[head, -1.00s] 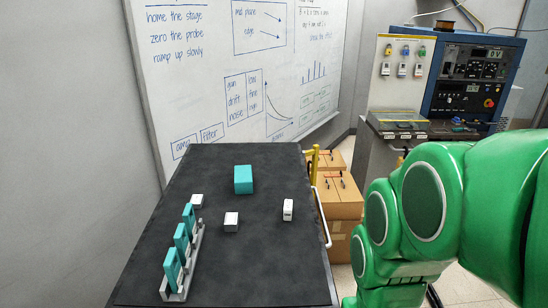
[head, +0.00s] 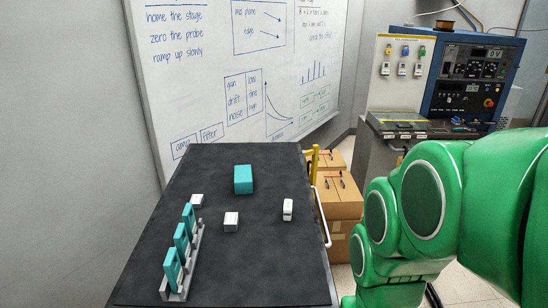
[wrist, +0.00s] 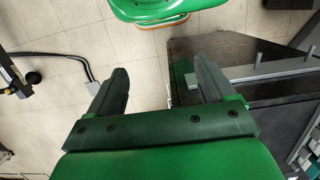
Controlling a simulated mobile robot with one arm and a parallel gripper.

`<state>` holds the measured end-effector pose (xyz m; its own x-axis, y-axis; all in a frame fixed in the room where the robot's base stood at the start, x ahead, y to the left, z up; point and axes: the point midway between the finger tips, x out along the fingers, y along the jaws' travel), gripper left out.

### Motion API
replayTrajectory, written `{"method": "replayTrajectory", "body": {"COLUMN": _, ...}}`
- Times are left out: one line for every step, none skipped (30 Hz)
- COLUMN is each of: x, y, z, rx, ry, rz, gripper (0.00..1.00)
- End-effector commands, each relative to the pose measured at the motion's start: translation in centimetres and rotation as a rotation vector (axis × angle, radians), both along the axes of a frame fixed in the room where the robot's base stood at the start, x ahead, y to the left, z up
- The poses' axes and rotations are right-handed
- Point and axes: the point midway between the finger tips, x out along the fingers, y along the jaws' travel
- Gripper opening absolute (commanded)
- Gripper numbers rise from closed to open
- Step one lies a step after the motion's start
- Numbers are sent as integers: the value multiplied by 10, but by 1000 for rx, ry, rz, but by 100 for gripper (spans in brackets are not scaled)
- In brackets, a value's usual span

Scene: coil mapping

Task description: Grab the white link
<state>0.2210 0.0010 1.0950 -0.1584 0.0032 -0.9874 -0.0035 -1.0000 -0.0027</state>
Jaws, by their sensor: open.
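Three small white pieces lie on the dark table. One is a taller white piece with dark marks (head: 288,209) at the right, the likeliest white link. A white block (head: 231,222) sits near the middle, and another white block (head: 197,200) sits at the left behind the rack. I cannot tell their exact shapes at this size. My gripper (wrist: 160,72) shows in the wrist view, its two dark fingers apart with nothing between them. It is over the floor, away from the white pieces.
A teal block (head: 243,180) stands at the table's back. A grey rack (head: 178,292) holding teal pieces (head: 180,238) is at the front left. The table (head: 260,265) is bare at front right, with a white rail (head: 324,220) along its right side. Boxes (head: 340,197) stand beyond.

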Motion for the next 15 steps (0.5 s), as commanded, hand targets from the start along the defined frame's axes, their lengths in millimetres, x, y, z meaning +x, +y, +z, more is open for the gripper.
{"method": "replayTrajectory", "body": {"x": 2, "y": 2, "z": 0, "rx": 6, "ry": 3, "rz": -7, "gripper": 83}}
{"method": "replayTrajectory", "body": {"x": 4, "y": 4, "z": 0, "rx": 12, "ry": 5, "rz": -13, "gripper": 83}}
{"method": "replayTrajectory", "body": {"x": 8, "y": 7, "z": 0, "rx": 23, "ry": 8, "rz": -24, "gripper": 83}}
{"method": "replayTrajectory", "body": {"x": 12, "y": 10, "z": 0, "rx": 33, "ry": 11, "rz": -36, "gripper": 83}}
{"method": "replayTrajectory", "body": {"x": 16, "y": 13, "z": 1, "rx": 44, "ry": 14, "rz": -49, "gripper": 83}}
{"method": "replayTrajectory", "body": {"x": 22, "y": 19, "z": 1, "rx": 61, "ry": 18, "rz": -67, "gripper": 83}}
{"method": "replayTrajectory", "body": {"x": 27, "y": 23, "z": 2, "rx": 77, "ry": 22, "rz": -85, "gripper": 83}}
{"method": "replayTrajectory", "body": {"x": 33, "y": 27, "z": 3, "rx": 92, "ry": 27, "rz": -103, "gripper": 83}}
{"method": "replayTrajectory", "body": {"x": 41, "y": 33, "z": 3, "rx": 111, "ry": 35, "rz": -128, "gripper": 83}}
{"method": "replayTrajectory", "body": {"x": 46, "y": 37, "z": 3, "rx": 126, "ry": 41, "rz": -148, "gripper": 83}}
{"method": "replayTrajectory", "body": {"x": 51, "y": 41, "z": 4, "rx": 141, "ry": 47, "rz": -167, "gripper": 83}}
{"method": "replayTrajectory", "body": {"x": 58, "y": 47, "z": 5, "rx": 162, "ry": 55, "rz": -193, "gripper": 83}}
{"method": "replayTrajectory", "body": {"x": 63, "y": 51, "z": 5, "rx": 178, "ry": 63, "rz": -213, "gripper": 83}}
{"method": "replayTrajectory", "body": {"x": 69, "y": 55, "z": 5, "rx": 193, "ry": 71, "rz": -233, "gripper": 83}}
{"method": "replayTrajectory", "body": {"x": 77, "y": 60, "z": 6, "rx": 212, "ry": 81, "rz": -260, "gripper": 83}}
